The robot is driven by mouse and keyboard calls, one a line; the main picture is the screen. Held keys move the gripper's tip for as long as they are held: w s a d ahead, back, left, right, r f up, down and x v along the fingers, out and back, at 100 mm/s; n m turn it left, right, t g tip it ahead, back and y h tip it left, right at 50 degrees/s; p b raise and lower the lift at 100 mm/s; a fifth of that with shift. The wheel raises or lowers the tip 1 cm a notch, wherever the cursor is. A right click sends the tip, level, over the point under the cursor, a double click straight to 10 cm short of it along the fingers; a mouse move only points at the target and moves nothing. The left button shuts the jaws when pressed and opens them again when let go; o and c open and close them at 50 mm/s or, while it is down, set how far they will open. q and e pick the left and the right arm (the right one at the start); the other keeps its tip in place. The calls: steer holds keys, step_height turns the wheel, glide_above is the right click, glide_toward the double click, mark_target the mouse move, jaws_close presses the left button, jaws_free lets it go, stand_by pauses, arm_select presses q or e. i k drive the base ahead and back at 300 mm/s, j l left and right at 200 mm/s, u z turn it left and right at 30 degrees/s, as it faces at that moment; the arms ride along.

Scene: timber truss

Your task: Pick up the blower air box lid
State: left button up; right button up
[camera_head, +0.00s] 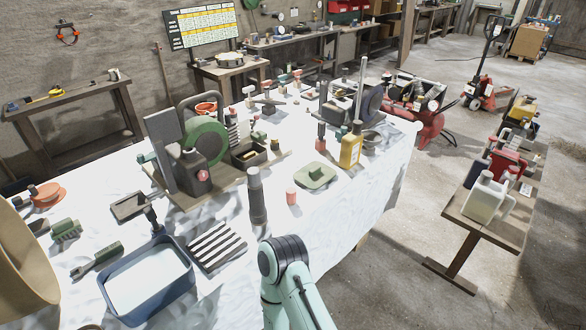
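A flat, pale green square piece with a raised block on top (315,174) lies on the white-covered table (330,215), right of the middle. It looks like a lid, and is the likeliest match for the blower air box lid, but I cannot confirm that. Nothing is touching it from above. A mint-green arm link of mine with a dark joint shows at the bottom middle, nearer than the green piece. Neither of my grippers shows in this view.
A dark upright cylinder (257,195) and a small pink cylinder (291,196) stand left of the green piece. A yellow bottle (350,150) stands to its right. A blue basin (147,279) and a striped plate (215,247) lie front left. The table's front right is clear.

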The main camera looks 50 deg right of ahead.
mark_target(314, 175)
steer(key=l+u, duration=0.2)
steer(key=l, duration=0.15)
steer(key=k+l+u, duration=0.2)
steer(key=l, duration=0.15)
steer(key=l+u, duration=0.2)
steer(key=l, duration=0.15)
steer(key=k+l+u, duration=0.1)
steer(key=l, duration=0.25)
steer(key=k+l+u, duration=0.1)
steer(key=l, duration=0.25)
steer(key=k+l+u, duration=0.1)
steer(key=k+l, duration=0.2)
steer(key=l, duration=0.2)
steer(key=k+l, duration=0.2)
steer(key=l, duration=0.25)
steer(key=k+l, duration=0.15)
steer(key=l, duration=0.25)
steer(key=u, duration=0.05)
